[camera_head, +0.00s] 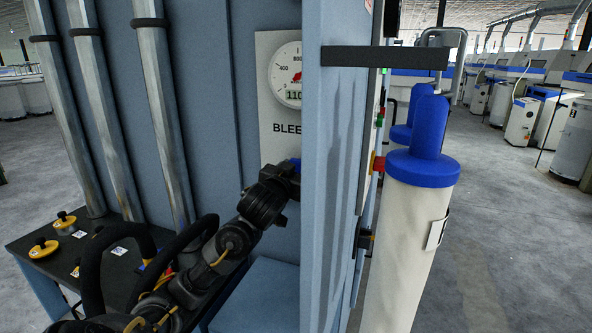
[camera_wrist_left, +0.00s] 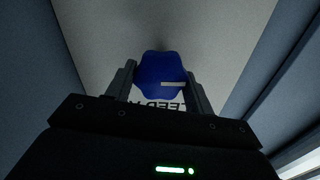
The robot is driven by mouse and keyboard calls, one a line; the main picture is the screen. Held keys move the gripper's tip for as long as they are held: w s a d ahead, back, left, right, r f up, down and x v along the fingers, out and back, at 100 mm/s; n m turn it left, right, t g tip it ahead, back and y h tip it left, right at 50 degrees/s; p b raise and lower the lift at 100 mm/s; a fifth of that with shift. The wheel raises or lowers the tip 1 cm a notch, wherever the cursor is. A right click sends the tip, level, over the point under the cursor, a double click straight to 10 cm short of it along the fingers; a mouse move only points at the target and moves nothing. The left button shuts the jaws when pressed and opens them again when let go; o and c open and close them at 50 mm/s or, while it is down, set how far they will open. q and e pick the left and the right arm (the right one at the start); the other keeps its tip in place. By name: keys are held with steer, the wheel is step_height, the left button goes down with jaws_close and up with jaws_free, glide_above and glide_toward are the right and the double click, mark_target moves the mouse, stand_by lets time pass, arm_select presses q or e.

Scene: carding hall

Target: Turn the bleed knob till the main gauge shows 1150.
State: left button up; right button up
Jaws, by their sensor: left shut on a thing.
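The main gauge (camera_head: 286,75) is a round white dial on a pale plate. The panel edge cuts off its right side. Marks 400 and 800 show, with part of a red pointer; the digits in its window begin with 110 and the rest is hidden. The bleed knob (camera_wrist_left: 158,72) is blue and lobed with a white mark pointing right in the left wrist view. In the head view only a sliver of the knob (camera_head: 296,161) shows. My left gripper (camera_wrist_left: 160,84) is shut on the knob, one finger on each side. My right gripper is not in view.
A blue-grey upright panel (camera_head: 338,190) stands just right of my left gripper and hides part of the plate (camera_head: 268,100). A dark bar (camera_head: 384,58) sticks out to its right, above a white cylinder (camera_head: 405,240) with a blue top. Yellow-and-black knobs (camera_head: 64,218) sit on a low dark bench.

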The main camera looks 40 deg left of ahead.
arm_select(q)
steer(key=n+p, duration=0.4)
steer(key=p, duration=0.1)
steer(key=shift+r+p, duration=0.3)
steer(key=shift+f+n, duration=0.1)
steer(key=shift+n, duration=0.3)
steer(key=shift+a+f, duration=0.1)
steer(key=o, duration=0.9)
steer(key=shift+f, duration=0.1)
steer(key=shift+o, duration=0.2)
steer(key=shift+s, duration=0.1)
